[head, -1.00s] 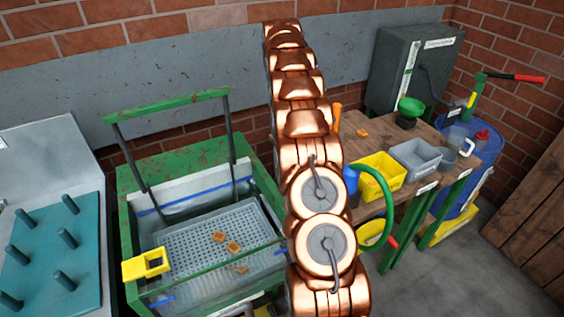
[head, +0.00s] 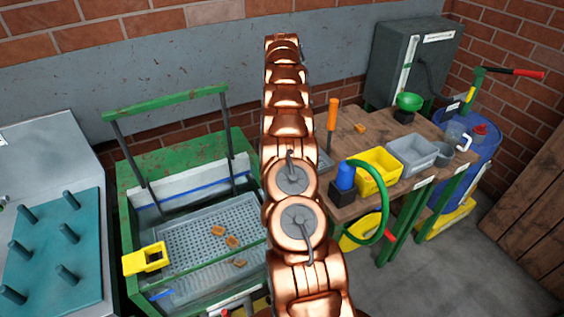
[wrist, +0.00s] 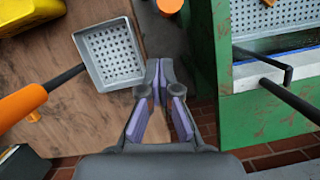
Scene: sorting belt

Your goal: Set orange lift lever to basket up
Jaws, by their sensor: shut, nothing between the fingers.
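In the head view my gripper is hidden behind my arm. The perforated basket (head: 190,248) sits low inside the green washing tank (head: 128,190), with several tan pieces in it.
In the wrist view, the small tray (wrist: 112,52) lies beside my fingers and the green tank wall (wrist: 222,100) is right.

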